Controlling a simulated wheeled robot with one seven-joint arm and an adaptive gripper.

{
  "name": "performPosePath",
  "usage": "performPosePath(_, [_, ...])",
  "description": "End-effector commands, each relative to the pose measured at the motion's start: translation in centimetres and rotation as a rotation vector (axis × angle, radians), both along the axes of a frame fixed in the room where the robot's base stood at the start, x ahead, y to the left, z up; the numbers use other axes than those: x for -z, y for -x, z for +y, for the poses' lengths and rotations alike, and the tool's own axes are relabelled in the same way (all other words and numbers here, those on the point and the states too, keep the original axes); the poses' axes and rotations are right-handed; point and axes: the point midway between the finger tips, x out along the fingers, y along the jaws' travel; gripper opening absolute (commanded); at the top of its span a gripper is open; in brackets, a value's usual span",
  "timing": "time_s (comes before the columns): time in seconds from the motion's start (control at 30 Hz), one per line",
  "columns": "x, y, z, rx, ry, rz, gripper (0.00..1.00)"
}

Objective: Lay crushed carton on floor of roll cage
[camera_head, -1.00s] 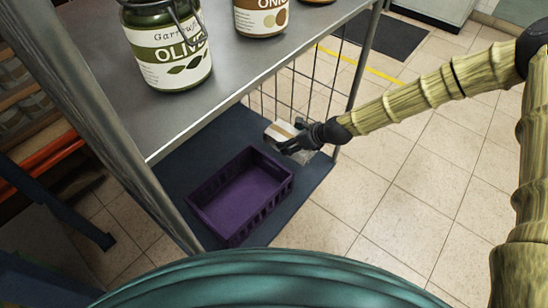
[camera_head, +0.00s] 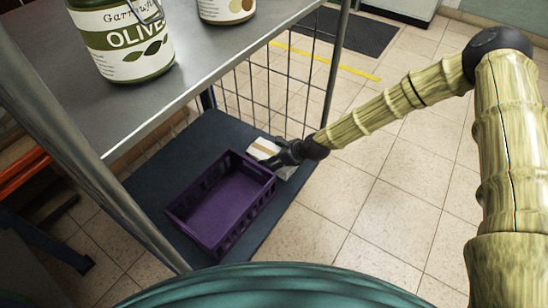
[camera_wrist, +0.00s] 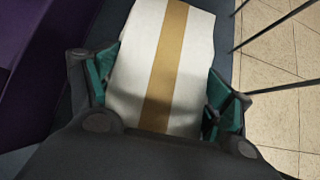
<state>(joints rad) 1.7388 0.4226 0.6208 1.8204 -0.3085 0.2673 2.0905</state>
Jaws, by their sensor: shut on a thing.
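The crushed carton (camera_wrist: 191,70) is white with a tan stripe. My gripper (camera_wrist: 165,95) is shut on it, with teal finger pads on both sides. In the head view, the carton (camera_head: 262,148) shows at the tips of my gripper (camera_head: 276,157), partly hidden by the fingers. It is just above or on the dark blue floor (camera_head: 195,143) of the roll cage, at its right side by the wire wall. I cannot tell whether it touches the floor.
A purple crate (camera_head: 222,207) stands empty on the cage floor, left of my gripper. A grey shelf (camera_head: 190,62) above holds an olive jar (camera_head: 122,38) and another jar (camera_head: 226,8). A wire side (camera_head: 270,95) and posts stand close behind the carton.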

Motion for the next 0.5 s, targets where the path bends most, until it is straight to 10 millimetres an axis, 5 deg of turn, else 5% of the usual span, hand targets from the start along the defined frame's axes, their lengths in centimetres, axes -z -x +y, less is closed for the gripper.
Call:
performPosePath(0.17, [0.30,0.03,0.01,0.001,-0.001,0.001,0.55])
performPosePath(0.2, [0.33,0.02,0.00,0.001,-0.001,0.001,0.82])
performPosePath(0.3, [0.28,0.02,0.00,0.001,0.000,0.001,1.00])
performPosePath(0.5, [0.28,0.02,0.00,0.001,0.000,0.001,1.00])
